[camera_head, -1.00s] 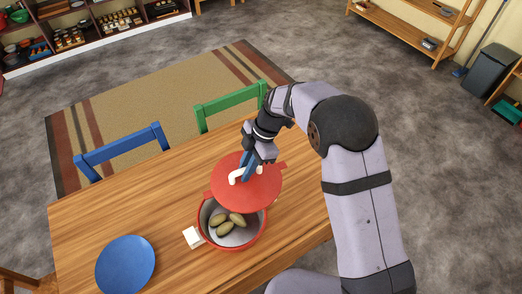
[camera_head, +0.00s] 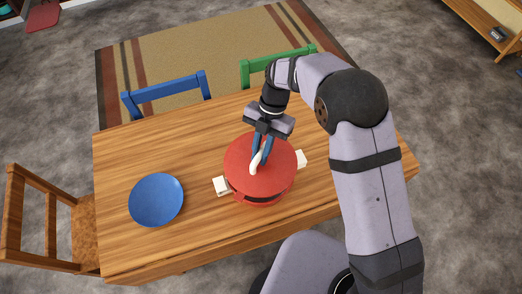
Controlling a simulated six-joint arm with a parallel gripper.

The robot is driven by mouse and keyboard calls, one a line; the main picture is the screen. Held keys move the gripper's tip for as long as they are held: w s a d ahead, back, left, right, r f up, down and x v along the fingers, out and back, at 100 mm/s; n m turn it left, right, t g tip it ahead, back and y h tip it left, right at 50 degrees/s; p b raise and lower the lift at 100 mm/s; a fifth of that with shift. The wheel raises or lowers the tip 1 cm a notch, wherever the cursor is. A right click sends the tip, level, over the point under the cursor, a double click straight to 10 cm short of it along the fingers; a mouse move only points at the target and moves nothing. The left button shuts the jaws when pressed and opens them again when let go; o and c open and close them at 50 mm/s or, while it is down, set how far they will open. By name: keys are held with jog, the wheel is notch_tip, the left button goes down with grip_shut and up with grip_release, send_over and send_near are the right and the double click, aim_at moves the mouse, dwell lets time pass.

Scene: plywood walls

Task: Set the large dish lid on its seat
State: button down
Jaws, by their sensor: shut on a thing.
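The red lid (camera_head: 243,178) with a white handle (camera_head: 255,165) is over the red pot (camera_head: 263,202), covering nearly all of its opening. A dark gap shows between the lid's near edge and the pot's rim, so the lid looks slightly raised or tilted there. I cannot tell whether its far side touches the rim. My gripper (camera_head: 260,158) points down with its blue fingers shut on the handle. The pot stands on the wooden table, with white side handles (camera_head: 221,186) at left and right. Its inside is hidden.
A blue plate (camera_head: 156,200) lies on the wooden table (camera_head: 190,140) left of the pot. A blue chair (camera_head: 165,92) and a green chair (camera_head: 280,66) stand at the far edge, and a wooden chair (camera_head: 45,225) at the left. The table between plate and far edge is clear.

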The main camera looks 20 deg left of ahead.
jog(key=shift+f+b, duration=0.7)
jog(key=shift+f, duration=0.8)
jog(key=shift+f+b, duration=0.35)
jog(key=shift+b, duration=0.25)
dwell(0.3)
jog(key=shift+f+b, duration=0.65)
jog(key=shift+f, duration=0.15)
jog(key=shift+f, duration=0.1)
jog(key=shift+f+b, duration=0.3)
jog(key=shift+b, duration=0.1)
jog(key=shift+f+b, duration=0.35)
jog(key=shift+b, duration=0.15)
dwell(0.7)
jog(key=c, duration=1.6)
grip_release()
